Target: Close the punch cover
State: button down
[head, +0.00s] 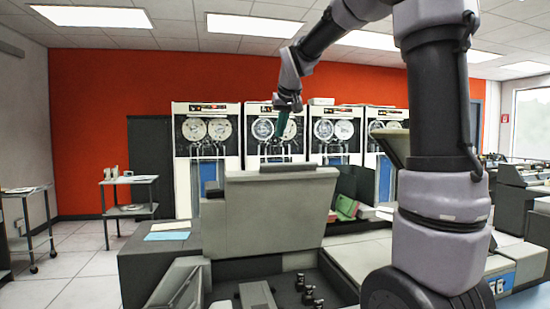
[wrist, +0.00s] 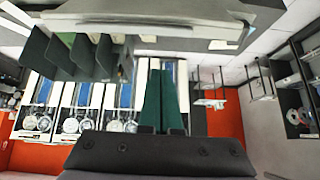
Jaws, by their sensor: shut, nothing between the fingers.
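The punch cover (head: 270,215) is a large beige-grey panel in the head view. It stands raised, nearly upright, above the dark open body of the punch machine (head: 160,262). A dark strip lies along its top edge. My gripper (head: 282,128) is above the cover's top edge in the head view, with its green fingers pointing down and no contact to be seen. In the wrist view the two green fingers of my gripper (wrist: 164,85) are together and empty. A pale grey edge spans the top of the wrist view; I cannot tell whether it is the cover.
Several tape cabinets (head: 206,150) stand along the orange wall. A small cart (head: 130,182) is at the left. Small dark parts (head: 308,294) stand in the open machine below the cover. A blue sheet (head: 167,236) lies on its left top. Floor is free at the left.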

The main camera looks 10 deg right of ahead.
jog(key=w, duration=0.3)
send_over(274, 170)
jog(key=w, duration=0.4)
jog(key=f, duration=0.8)
jog(key=shift+s+d, duration=0.15)
jog(key=shift+s, duration=0.05)
jog(key=s, duration=0.3)
jog(key=shift+f, duration=0.2)
jog(key=shift+s+f, duration=0.3)
jog(key=shift+s, duration=0.25)
jog(key=shift+f, duration=0.15)
